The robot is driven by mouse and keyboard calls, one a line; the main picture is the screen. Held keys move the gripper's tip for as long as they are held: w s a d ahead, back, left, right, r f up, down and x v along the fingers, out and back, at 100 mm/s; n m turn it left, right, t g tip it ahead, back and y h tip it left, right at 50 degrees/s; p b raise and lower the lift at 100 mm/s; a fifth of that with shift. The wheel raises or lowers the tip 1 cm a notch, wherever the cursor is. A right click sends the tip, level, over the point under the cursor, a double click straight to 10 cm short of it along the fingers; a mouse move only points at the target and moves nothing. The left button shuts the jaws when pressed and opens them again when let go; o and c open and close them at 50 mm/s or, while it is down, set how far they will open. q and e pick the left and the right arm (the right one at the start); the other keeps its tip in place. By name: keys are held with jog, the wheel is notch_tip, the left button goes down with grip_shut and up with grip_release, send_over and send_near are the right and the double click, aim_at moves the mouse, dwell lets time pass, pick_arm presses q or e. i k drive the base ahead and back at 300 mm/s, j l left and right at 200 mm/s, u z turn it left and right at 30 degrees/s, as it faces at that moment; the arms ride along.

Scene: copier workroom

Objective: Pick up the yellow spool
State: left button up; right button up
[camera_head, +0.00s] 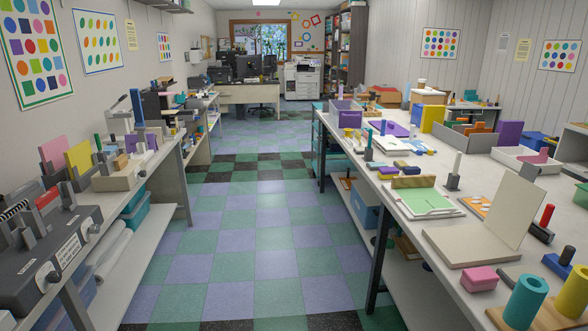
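A yellow cylinder (573,292), which looks like the yellow spool, stands upright at the near right corner of the right-hand table (405,258). The picture's right edge cuts it off. A teal hollow cylinder (524,303) stands just left of it, with a wooden board (550,318) under or beside them. Neither of my grippers shows in the head view.
A crowded bench (165,160) lines the left. The checkered floor aisle (235,235) between is clear.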

aim_at(348, 130)
jog(key=i, duration=2.6)
